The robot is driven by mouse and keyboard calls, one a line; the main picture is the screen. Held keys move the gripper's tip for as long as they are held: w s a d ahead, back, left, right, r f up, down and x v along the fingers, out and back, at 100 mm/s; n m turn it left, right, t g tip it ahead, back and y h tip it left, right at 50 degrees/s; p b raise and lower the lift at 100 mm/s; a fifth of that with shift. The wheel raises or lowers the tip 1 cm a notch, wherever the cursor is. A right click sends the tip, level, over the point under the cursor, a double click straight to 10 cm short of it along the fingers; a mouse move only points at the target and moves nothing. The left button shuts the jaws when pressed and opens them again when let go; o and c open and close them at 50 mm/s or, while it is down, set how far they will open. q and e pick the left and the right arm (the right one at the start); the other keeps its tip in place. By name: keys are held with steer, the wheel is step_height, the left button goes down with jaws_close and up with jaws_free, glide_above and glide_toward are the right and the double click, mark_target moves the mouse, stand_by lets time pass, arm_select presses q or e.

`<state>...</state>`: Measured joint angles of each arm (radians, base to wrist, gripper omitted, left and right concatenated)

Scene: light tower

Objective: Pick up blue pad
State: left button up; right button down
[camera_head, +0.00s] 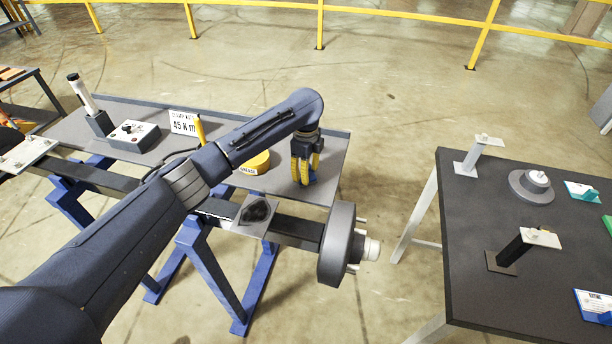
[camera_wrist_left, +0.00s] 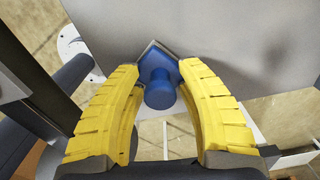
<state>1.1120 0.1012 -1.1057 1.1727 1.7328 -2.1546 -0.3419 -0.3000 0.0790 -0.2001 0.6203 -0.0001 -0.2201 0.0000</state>
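The blue pad (camera_wrist_left: 160,78) sits on the grey table top, with a round blue knob facing the left wrist camera. In the head view only a small bit of blue pad (camera_head: 312,180) shows under the fingers. My left gripper (camera_head: 306,178) points down at the right end of the grey table. In the wrist view the yellow fingers of my left gripper (camera_wrist_left: 160,70) are spread on either side of the pad and knob. Narrow gaps show beside the knob; contact at the pad's edges is unclear. My right gripper is not in view.
A yellow grease tin (camera_head: 257,163) stands left of my left gripper. A dark shaft with a large round flange (camera_head: 337,245) runs along the table's front. A black table (camera_head: 500,210) with fixtures stands at the right, across a floor gap.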

arm_select(q)
jaws_close()
stand_by(0.5)
